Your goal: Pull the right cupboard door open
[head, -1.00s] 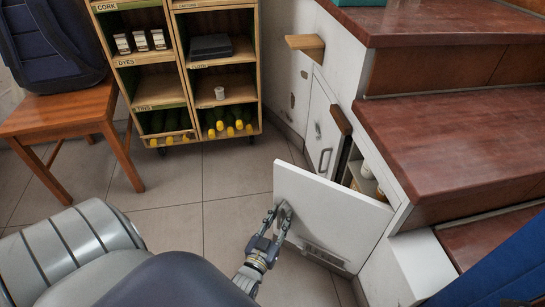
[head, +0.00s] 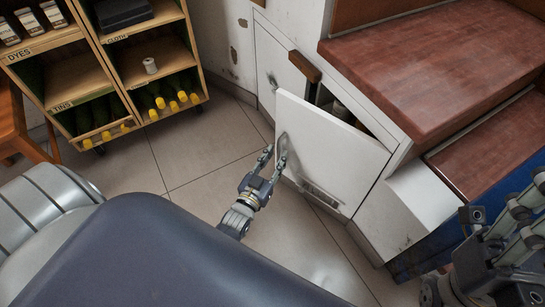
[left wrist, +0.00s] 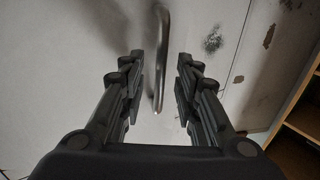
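The right cupboard door (head: 335,150) is a white panel under the stairs, standing part-way open, with a dark gap behind its upper edge. My left gripper (head: 273,165) is at the door's outer face near its free edge, where the handle is hard to make out. In the left wrist view the metal handle (left wrist: 160,60) stands between the spread fingers of the left gripper (left wrist: 158,88). I see no finger closed on it. Part of my right gripper (head: 480,255) shows at the lower right; its finger state is unclear.
The left cupboard door (head: 278,62) looks shut. Wooden stair treads (head: 430,70) overhang the cupboard. A wooden shelf unit (head: 187,45) with bottles stands at the left. The tiled floor (head: 195,160) between shelf and cupboard is clear.

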